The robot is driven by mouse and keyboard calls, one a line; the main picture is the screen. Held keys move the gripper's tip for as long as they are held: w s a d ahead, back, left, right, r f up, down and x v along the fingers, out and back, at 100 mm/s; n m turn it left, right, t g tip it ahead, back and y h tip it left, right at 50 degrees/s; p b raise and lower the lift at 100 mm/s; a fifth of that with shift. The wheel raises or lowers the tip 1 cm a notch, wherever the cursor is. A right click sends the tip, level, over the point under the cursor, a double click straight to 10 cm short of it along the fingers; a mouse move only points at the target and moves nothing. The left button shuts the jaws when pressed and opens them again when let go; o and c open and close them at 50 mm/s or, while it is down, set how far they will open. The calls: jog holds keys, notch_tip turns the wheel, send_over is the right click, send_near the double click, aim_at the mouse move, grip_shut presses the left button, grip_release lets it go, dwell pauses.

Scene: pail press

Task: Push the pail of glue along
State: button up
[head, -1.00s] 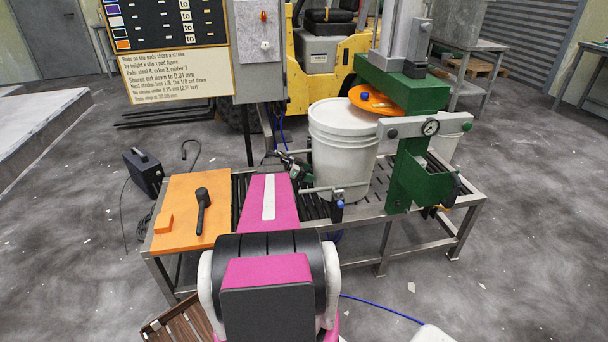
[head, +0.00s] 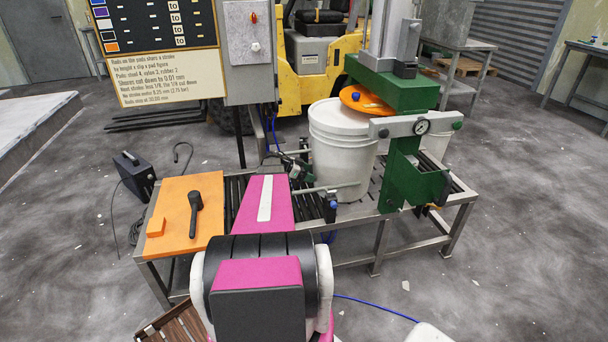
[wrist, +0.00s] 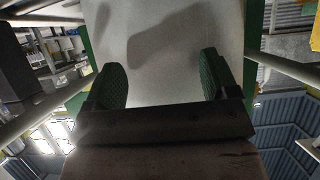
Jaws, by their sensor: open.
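The pail of glue (head: 338,150) is a white bucket standing upright on the roller bench, left of the green press column and partly below the orange press disc (head: 366,101). In the wrist view the pail's pale wall (wrist: 170,60) fills the middle. My gripper (wrist: 165,82) is open, its two green-padded fingers spread in front of that wall. I cannot tell whether the fingers touch it. In the head view my gripper (head: 301,170) is small and partly hidden, close to the pail's left side.
The green press frame (head: 405,170) with a gauge stands right of the pail. A metal guide rail with a blue knob (head: 333,205) runs in front of it. An orange board (head: 182,212) with a black tool (head: 195,213) lies at the bench's left. Another white pail (head: 436,143) stands behind the press.

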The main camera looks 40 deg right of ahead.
aim_at(314, 169)
jog(key=shift+s+d, duration=0.65)
jog(key=shift+d, duration=0.35)
jog(key=shift+s+d, duration=0.6)
jog(key=shift+d, duration=0.4)
jog(key=shift+s+d, duration=0.1)
jog(key=shift+d, duration=0.05)
jog(key=shift+s+d, duration=0.65)
jog(key=shift+d, duration=0.45)
jog(key=shift+s+d, duration=0.65)
jog(key=shift+d, duration=0.4)
jog(key=shift+s+d, duration=0.65)
jog(key=shift+d, duration=0.45)
jog(key=shift+s+d, duration=0.25)
jog(key=shift+d, duration=0.15)
jog(key=shift+s+d, duration=0.1)
jog(key=shift+d, duration=0.05)
jog(key=w+a+r, duration=0.2)
jog(key=a+r, duration=0.2)
jog(key=r, duration=0.1)
jog(key=shift+w+a, duration=0.2)
jog(key=shift+w, duration=0.15)
